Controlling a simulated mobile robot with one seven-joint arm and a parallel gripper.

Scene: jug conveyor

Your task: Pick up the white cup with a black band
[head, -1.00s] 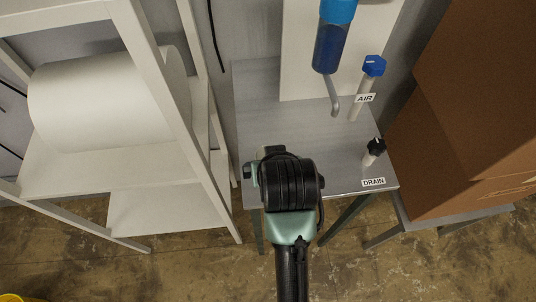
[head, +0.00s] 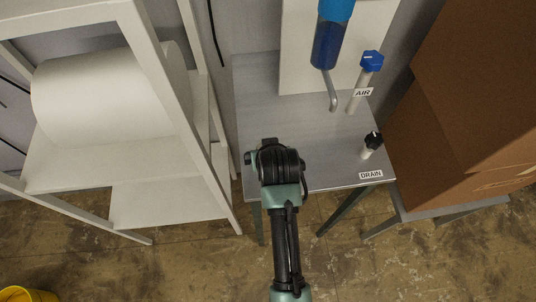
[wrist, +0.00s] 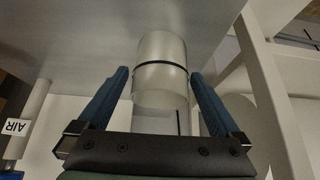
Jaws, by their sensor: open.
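The white cup with a black band (wrist: 160,52) shows in the wrist view, near the top centre. Its dark band runs around its middle. My gripper (wrist: 159,76) is open, with one blue finger on each side of the cup. Gaps show between the fingers and the cup, and I cannot tell how deep the cup sits between them. In the head view my wrist hangs over the front left of the grey metal table (head: 290,120) and hides the cup and the fingers.
A blue bottle with a bent spout (head: 328,45), a blue-capped AIR pipe (head: 370,62) and a black-capped DRAIN pipe (head: 371,143) stand at the table's right. A white shelf (head: 165,90) with a big white roll (head: 105,95) is close on the left. Brown boxes (head: 450,130) stand on the right.

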